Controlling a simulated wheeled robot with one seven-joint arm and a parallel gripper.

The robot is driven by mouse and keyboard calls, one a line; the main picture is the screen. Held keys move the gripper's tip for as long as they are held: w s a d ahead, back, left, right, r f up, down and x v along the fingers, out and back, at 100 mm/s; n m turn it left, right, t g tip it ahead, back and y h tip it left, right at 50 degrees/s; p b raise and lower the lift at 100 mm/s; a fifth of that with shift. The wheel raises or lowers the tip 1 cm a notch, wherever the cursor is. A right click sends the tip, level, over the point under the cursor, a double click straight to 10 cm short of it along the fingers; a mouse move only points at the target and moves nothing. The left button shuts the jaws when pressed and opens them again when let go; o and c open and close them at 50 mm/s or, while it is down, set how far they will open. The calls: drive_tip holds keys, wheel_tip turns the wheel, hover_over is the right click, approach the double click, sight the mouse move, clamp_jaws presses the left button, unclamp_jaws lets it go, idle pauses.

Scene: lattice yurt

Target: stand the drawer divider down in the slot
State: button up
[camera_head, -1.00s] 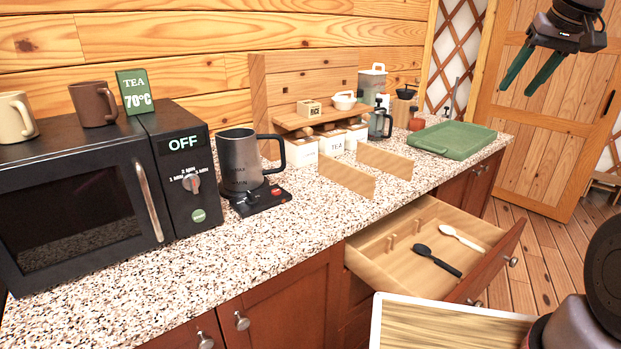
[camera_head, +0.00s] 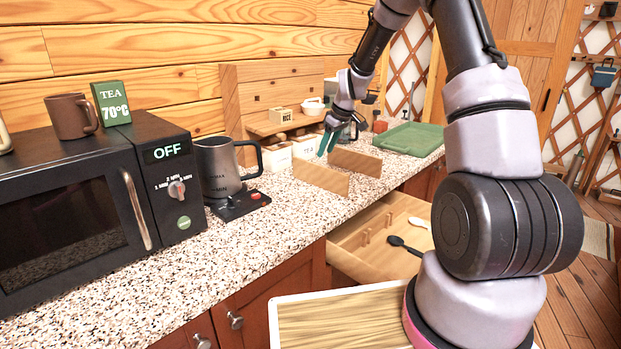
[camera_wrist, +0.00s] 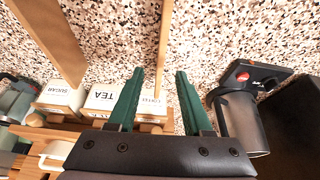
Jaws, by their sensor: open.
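Two flat light-wood panels stand upright on the speckled counter, and I cannot tell which is meant as the drawer divider. The left panel (camera_head: 318,178) is nearer the kettle; the right panel (camera_head: 357,164) is beyond it. My gripper (camera_head: 327,153) is open, its green fingers pointing down just above the left panel. In the wrist view, the left panel (camera_wrist: 164,45) appears nearly edge-on between the fingers (camera_wrist: 160,72), apparently below them and not gripped. The right panel (camera_wrist: 50,38) is off to the left. The open drawer (camera_head: 350,268) has small upright wooden pegs (camera_head: 366,236); my arm hides its right part.
A kettle (camera_head: 216,168) on its black base and a microwave (camera_head: 75,205) stand left. White canisters (camera_head: 276,157) and a wooden shelf stand behind the panels. A green tray (camera_head: 412,137) lies at the back right. A black spoon (camera_head: 404,245) lies in the drawer. The front counter is clear.

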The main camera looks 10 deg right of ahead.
sight(319, 166)
drive_tip(key=x, duration=0.8)
drive_tip(key=shift+a+f, duration=0.1)
drive_tip(key=shift+f, duration=0.05)
clamp_jaws()
